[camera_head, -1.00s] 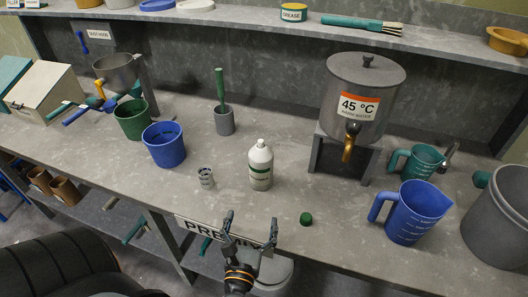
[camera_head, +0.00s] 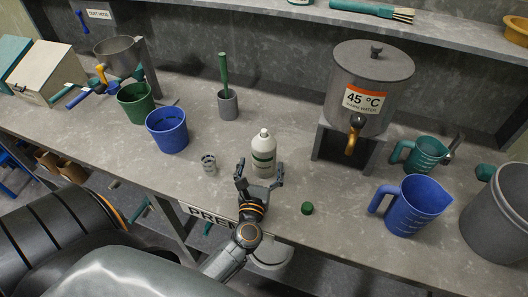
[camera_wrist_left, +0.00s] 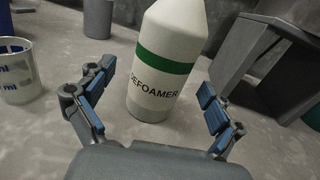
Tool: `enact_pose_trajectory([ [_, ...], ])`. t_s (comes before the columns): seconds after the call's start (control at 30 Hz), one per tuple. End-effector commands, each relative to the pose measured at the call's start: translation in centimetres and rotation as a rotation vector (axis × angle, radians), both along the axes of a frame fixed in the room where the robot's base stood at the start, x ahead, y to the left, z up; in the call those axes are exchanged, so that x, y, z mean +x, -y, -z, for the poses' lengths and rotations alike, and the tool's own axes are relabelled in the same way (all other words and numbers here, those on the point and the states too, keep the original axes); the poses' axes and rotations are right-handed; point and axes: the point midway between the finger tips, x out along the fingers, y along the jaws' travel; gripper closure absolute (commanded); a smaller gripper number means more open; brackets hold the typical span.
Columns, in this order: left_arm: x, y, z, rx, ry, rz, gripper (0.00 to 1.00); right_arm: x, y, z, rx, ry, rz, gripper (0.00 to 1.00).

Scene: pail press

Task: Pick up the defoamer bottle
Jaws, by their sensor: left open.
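The defoamer bottle (camera_head: 263,152) is white with a green band and stands upright on the grey bench, its cap off. In the left wrist view the bottle (camera_wrist_left: 165,62) shows its label, between and just beyond the fingers. My left gripper (camera_head: 260,174) is open and empty, right in front of the bottle. In the left wrist view the blue-padded fingers of the left gripper (camera_wrist_left: 155,92) spread to either side of the bottle, apart from it. A small green cap (camera_head: 307,208) lies on the bench to the right. My right gripper is not in view.
A small measuring cup (camera_head: 209,165) stands left of the bottle. Blue (camera_head: 167,131) and green (camera_head: 136,104) pails stand further left. A heated water urn (camera_head: 366,90) on a stand is behind right, with blue (camera_head: 411,207) and teal (camera_head: 424,155) jugs nearby.

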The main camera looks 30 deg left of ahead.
Motion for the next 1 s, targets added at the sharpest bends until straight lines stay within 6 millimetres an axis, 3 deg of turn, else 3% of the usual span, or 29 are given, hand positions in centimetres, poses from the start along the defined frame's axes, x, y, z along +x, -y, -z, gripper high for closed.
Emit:
enact_pose_trajectory([
  [0.1,2.0,-0.7,-0.9,0.003,0.002,0.0,0.08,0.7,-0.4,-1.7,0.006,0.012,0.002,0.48],
  [0.2,3.1,-1.2,-0.6,0.002,0.001,0.0,0.08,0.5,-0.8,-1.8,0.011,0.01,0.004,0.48],
  [0.53,3.6,-1.5,-0.3,0.001,0.0,-0.001,0.08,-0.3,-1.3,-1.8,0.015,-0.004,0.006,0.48],
  [0.9,3.6,-1.5,-0.4,0.001,0.002,-0.001,0.83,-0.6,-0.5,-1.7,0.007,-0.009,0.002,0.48],
  [1.0,3.6,-1.5,-0.4,0.001,0.002,-0.001,0.85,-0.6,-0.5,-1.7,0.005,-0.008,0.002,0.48],
])
